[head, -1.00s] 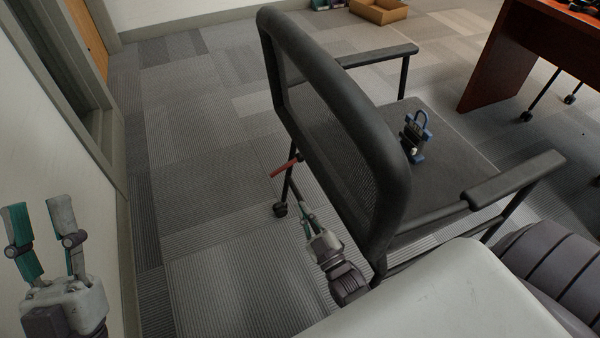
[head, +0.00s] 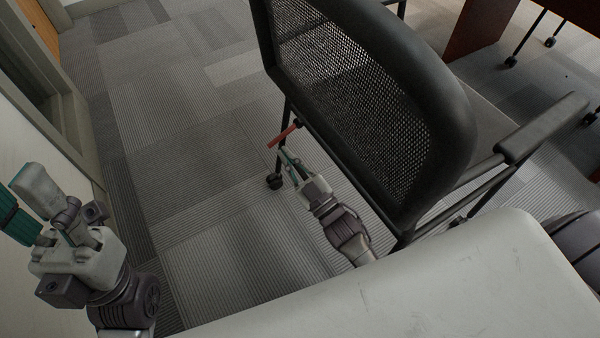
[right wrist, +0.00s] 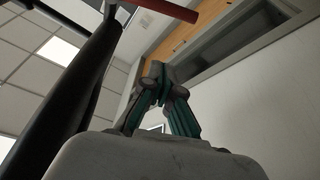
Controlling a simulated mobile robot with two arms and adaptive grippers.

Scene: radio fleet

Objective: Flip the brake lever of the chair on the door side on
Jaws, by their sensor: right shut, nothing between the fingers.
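The chair (head: 455,80) is black with a mesh back, and its back faces me. A red brake lever (head: 284,135) sticks out from its left rear leg, above a caster (head: 274,181). The lever also shows at the top of the right wrist view (right wrist: 172,9). My right gripper (head: 287,158) is shut and empty, just below the lever; I cannot tell for sure whether it touches. In the right wrist view its closed fingers (right wrist: 158,76) are below the lever, beside the dark chair leg (right wrist: 72,90). My left gripper (head: 28,205) is open and empty by the wall.
A wall and door frame (head: 55,85) run along the left. A reddish-brown desk (head: 480,30) stands at the upper right. The carpet (head: 170,130) left of the chair is clear. The chair's armrest (head: 545,125) reaches out on the right.

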